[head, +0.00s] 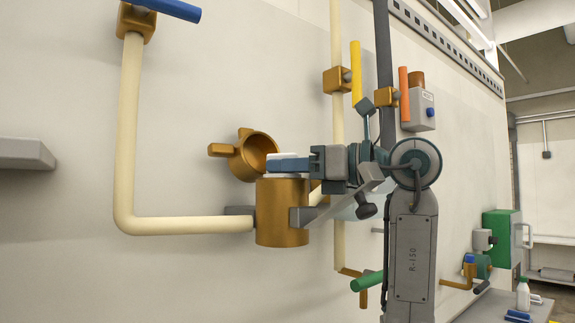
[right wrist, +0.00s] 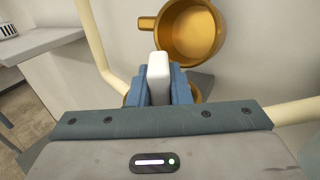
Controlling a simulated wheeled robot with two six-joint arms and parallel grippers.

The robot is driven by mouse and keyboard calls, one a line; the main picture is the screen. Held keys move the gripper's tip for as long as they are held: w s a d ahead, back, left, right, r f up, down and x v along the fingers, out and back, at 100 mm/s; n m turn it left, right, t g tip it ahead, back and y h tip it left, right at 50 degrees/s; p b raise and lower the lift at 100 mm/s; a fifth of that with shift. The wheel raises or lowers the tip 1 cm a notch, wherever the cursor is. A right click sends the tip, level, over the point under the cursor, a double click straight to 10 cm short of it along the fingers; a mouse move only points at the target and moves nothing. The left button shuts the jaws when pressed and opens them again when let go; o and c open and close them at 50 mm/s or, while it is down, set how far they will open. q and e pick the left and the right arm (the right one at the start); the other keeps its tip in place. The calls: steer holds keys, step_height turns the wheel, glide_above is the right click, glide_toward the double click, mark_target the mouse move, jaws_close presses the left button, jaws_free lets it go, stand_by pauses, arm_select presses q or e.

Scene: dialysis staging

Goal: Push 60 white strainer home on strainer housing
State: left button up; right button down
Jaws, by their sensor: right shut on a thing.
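The strainer housing (head: 282,212) is a brass cylinder in the pipe line on the wall, in the middle of the head view. Its round brass lid (head: 254,157) with a handle stands open behind it; the lid also shows in the right wrist view (right wrist: 193,32). My right gripper (head: 289,165) is directly above the housing mouth. It is shut on the white strainer (right wrist: 158,76), whose white top (head: 283,156) shows between the blue fingers. The strainer's lower part is hidden, so I cannot tell how deep it sits in the housing. My left gripper is not in view.
A cream pipe (head: 131,130) runs down and into the housing from the left. Yellow (head: 356,72) and orange (head: 404,93) valve handles are on the wall behind my right arm. A green handle (head: 367,281) is below right. A grey shelf (head: 26,153) juts out at far left.

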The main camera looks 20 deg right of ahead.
steer(key=shift+f+b, duration=0.3)
steer(key=shift+f, duration=0.25)
steer(key=c, duration=1.3)
jaws_free()
steer(key=shift+o, duration=0.2)
steer(key=b+v, duration=0.3)
steer(key=v, duration=0.8)
steer(key=shift+b, duration=0.35)
